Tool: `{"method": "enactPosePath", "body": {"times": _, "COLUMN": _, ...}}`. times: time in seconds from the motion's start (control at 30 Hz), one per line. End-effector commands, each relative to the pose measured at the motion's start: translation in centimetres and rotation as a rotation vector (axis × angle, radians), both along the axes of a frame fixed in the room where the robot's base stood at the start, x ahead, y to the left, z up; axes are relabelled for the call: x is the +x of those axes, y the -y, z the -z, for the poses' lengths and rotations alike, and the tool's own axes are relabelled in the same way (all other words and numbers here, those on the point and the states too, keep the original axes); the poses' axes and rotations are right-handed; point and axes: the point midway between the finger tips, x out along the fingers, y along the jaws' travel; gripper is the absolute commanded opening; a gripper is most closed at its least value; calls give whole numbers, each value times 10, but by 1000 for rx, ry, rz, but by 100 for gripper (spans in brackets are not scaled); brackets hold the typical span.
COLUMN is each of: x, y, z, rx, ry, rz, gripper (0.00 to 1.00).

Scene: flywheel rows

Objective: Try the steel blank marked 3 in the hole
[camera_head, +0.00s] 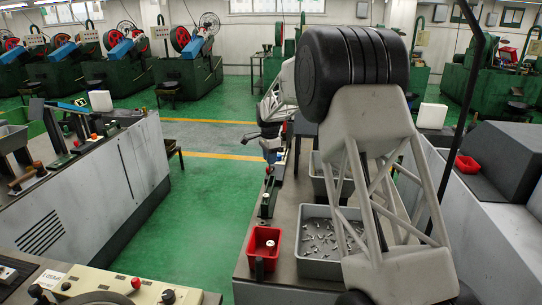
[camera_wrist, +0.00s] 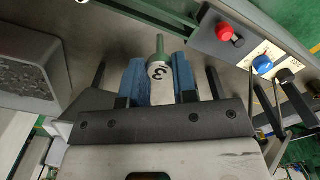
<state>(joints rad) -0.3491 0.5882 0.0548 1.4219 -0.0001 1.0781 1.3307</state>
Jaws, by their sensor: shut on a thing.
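In the wrist view, the steel blank (camera_wrist: 159,72) marked 3 is a short grey cylinder with a thin stem at its far end. The blue fingers of my gripper (camera_wrist: 159,88) are shut on its two sides, with the number facing the camera. In the head view, my gripper (camera_head: 271,150) hangs over the far part of the grey bench; the blank is too small to make out there. I cannot pick out the hole in either view. A round metal part (camera_wrist: 82,2) is cut off at the top edge of the wrist view.
A grey bin (camera_head: 318,262) of small metal parts and a red bin (camera_head: 262,248) stand on the near bench. A panel with a red button (camera_wrist: 225,32) and a blue button (camera_wrist: 262,64) is at right in the wrist view.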

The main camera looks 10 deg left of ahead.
Motion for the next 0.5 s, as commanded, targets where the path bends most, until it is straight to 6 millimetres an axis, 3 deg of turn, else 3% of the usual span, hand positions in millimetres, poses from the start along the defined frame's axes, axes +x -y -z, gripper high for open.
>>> {"method": "enactPosePath", "body": {"times": 0.5, "x": -108, "y": -3, "z": 4, "rx": 1, "ry": 1, "rz": -2, "gripper": 8}}
